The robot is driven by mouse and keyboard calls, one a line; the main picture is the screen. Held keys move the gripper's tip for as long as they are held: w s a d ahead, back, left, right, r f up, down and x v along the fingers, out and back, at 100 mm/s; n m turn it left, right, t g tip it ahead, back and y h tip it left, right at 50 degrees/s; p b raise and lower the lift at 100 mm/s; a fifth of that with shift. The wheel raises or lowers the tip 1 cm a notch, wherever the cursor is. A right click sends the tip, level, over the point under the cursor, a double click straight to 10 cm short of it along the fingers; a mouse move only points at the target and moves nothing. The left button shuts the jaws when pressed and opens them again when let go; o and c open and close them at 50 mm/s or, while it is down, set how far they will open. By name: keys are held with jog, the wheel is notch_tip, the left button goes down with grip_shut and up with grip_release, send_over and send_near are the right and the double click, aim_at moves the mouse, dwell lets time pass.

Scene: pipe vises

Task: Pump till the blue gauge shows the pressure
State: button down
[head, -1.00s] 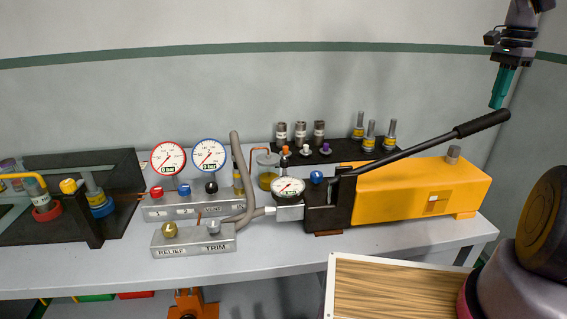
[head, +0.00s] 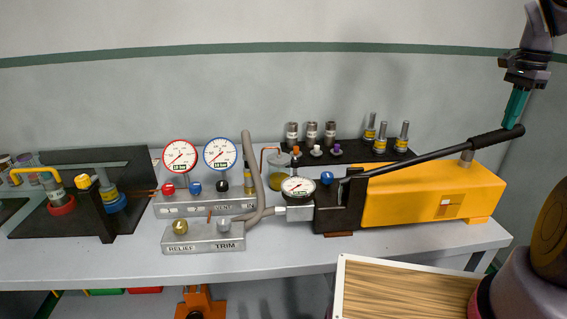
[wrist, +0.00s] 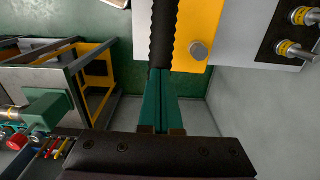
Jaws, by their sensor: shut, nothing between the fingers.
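The blue-rimmed gauge (head: 220,154) stands on the manifold beside the red-rimmed gauge (head: 180,156). Its small readout looks like 10 bar, though the digits are tiny. The yellow hand pump (head: 415,200) has a long black lever (head: 420,157), low and sloping up to the right. My gripper (head: 512,124), with teal fingers, is shut and empty, its tips at the top of the lever's grip end. In the wrist view the shut fingers (wrist: 160,72) meet the ribbed black grip (wrist: 164,30); exact contact is hard to tell.
The pump's own gauge (head: 298,187) sits left of the lever. Red, blue and black knobs line the manifold (head: 200,208); the relief and trim block (head: 203,240) is in front. Fittings stand on a black tray behind the pump. A wood-topped box (head: 400,290) is at front right.

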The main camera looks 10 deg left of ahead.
aim_at(505, 141)
jog(key=shift+d+f, duration=0.25)
jog(key=shift+f, duration=0.75)
jog(key=shift+w+d+f, duration=0.1)
jog(key=shift+d+f, duration=0.05)
jog(key=shift+f, duration=0.6)
jog(key=shift+w+d+f, duration=0.1)
jog(key=shift+d+f, duration=0.1)
jog(key=shift+f, duration=0.55)
jog(key=shift+d+f, duration=0.15)
jog(key=shift+f, duration=0.6)
jog(key=shift+d+f, duration=0.15)
jog(key=shift+f, duration=1)
jog(key=shift+d+f, duration=0.1)
jog(key=shift+f, duration=1.05)
